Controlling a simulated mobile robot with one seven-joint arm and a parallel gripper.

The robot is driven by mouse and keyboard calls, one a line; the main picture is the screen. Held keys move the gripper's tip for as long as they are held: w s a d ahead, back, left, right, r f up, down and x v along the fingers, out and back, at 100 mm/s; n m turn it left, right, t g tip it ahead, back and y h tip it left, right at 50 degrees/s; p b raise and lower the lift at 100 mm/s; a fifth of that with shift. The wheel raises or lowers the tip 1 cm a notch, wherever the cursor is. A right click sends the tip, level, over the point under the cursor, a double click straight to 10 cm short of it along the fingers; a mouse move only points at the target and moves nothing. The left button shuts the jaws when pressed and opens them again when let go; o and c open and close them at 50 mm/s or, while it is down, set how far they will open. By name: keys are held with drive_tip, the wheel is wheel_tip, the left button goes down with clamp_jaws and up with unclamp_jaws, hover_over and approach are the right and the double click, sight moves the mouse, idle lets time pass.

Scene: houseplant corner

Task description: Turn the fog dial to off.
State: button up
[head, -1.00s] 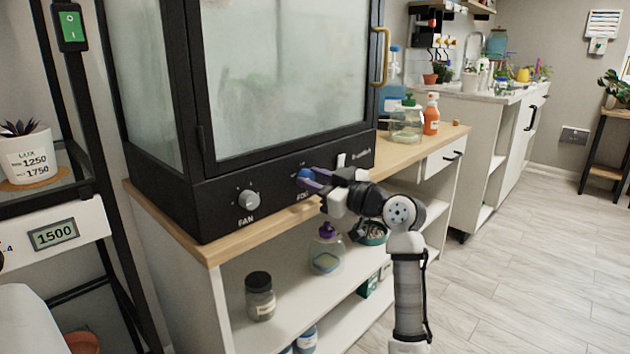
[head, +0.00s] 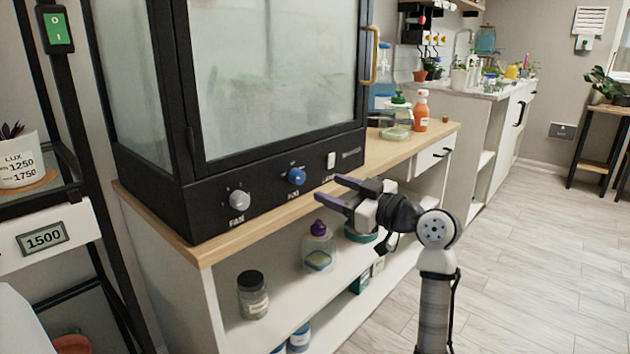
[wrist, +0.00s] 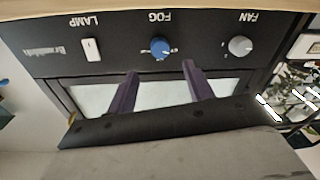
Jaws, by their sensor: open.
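The blue fog dial (head: 296,176) sits on the black control panel (head: 262,190) of the glass cabinet, above its FOG label. It also shows in the wrist view (wrist: 160,48), where the picture is upside down. Its pointer is too small to read surely. My gripper (head: 327,189) is open and empty, in front of the panel and to the lower right of the dial. In the wrist view the two purple fingers (wrist: 160,80) point toward the panel, with the dial beyond and between their tips, apart from them.
The grey fan dial (head: 239,198) is left of the fog dial and the white lamp switch (head: 331,160) is right of it. A wooden counter edge (head: 250,240) runs below the panel. Bottles stand on the counter at the right and jars on the shelf below.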

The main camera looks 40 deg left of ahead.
drive_tip(key=d, duration=0.5)
drive_tip(key=shift+s+d+f, duration=0.1)
drive_tip(key=shift+d+f, duration=0.05)
drive_tip(key=shift+d, duration=0.2)
